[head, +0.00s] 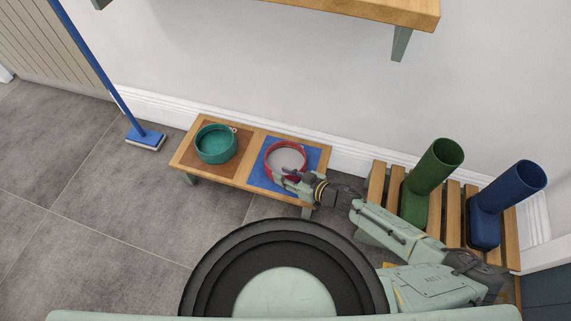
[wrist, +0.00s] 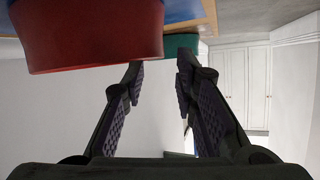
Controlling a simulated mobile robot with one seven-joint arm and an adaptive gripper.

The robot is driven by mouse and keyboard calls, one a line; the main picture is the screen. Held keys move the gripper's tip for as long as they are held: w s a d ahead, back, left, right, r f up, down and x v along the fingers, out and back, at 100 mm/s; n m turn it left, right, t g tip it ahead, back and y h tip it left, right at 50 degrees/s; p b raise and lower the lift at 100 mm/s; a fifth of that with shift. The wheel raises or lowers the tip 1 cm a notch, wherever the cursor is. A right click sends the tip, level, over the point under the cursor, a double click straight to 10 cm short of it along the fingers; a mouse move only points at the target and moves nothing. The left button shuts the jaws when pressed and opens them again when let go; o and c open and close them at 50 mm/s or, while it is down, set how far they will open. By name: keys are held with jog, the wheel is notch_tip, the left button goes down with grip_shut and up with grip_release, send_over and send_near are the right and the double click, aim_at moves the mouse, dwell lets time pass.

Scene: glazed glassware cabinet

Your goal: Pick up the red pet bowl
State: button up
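The red pet bowl (head: 270,160) sits upright on a blue mat (head: 260,179) at the right end of a low wooden bench. Its inside looks pale grey. My gripper (head: 284,178) is at the near right side of the bowl, with the fingers overlapping its near rim in the head view. In the wrist view the bowl (wrist: 90,35) fills the upper left, beside and above the left finger. My gripper (wrist: 160,68) is open, with nothing visible between its fingers. I cannot tell whether a finger touches the bowl.
A teal bowl (head: 215,144) stands on a brown mat at the bench's left. A slatted rack (head: 396,190) with green (head: 426,180) and blue boots (head: 504,200) stands to the right. A wooden shelf (head: 370,8) overhangs above. A blue broom (head: 145,136) stands left. Floor in front is clear.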

jog(key=x, duration=0.5)
jog(key=shift+s+d+f+b, duration=0.1)
jog(key=shift+d+f+b, duration=0.05)
jog(key=shift+f+b, duration=0.15)
jog(key=shift+c, duration=0.5)
grip_shut()
jog(key=shift+r, duration=0.1)
